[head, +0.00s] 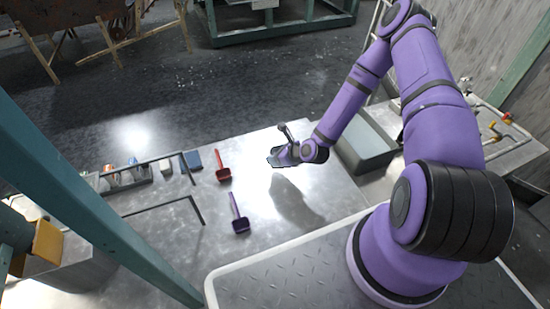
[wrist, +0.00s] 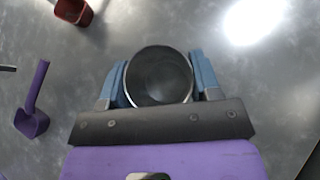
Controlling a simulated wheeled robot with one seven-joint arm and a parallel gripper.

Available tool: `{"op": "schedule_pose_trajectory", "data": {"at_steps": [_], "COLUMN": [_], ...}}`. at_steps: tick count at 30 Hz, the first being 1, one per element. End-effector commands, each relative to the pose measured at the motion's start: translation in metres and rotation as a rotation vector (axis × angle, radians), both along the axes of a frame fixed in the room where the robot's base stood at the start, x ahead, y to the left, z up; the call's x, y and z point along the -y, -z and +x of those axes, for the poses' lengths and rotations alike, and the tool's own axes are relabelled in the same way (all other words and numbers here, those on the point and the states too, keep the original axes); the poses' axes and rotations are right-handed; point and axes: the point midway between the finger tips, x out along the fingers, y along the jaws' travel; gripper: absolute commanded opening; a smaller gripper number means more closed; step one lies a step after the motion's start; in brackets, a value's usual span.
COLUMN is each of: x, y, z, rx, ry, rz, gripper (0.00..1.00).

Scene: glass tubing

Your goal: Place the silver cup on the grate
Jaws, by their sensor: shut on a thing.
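My gripper (head: 277,157) is above the metal table, right of the scoops in the head view. In the wrist view its two blue fingers are shut on the silver cup (wrist: 160,76), one on each side. The cup is round, with its open mouth facing the wrist camera, and it looks empty. In the head view I cannot make out the cup clearly at the gripper. A dark shadow lies on the table below the gripper. I cannot identify a grate with certainty in either view.
A red scoop (head: 223,174) and a purple scoop (head: 239,224) lie on the table (head: 275,229), left of my gripper. A dark rack (head: 125,181) with small containers and a blue block (head: 193,160) are further left. A grey basin (head: 368,150) is at the right.

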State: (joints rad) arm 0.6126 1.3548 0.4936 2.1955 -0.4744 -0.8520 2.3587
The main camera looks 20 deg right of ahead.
Motion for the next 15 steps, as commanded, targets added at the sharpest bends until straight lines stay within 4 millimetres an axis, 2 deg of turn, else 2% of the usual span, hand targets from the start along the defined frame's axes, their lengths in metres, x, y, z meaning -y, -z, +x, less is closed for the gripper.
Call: {"op": "schedule_pose_trajectory", "data": {"at_steps": [9, 15], "x": [0.001, 0.000], "y": [0.003, 0.033], "z": [0.022, 0.020], "rx": [0.000, -0.002], "ry": [-0.001, -0.001], "rz": [-0.001, -0.001], "gripper": [0.28, 0.28]}}
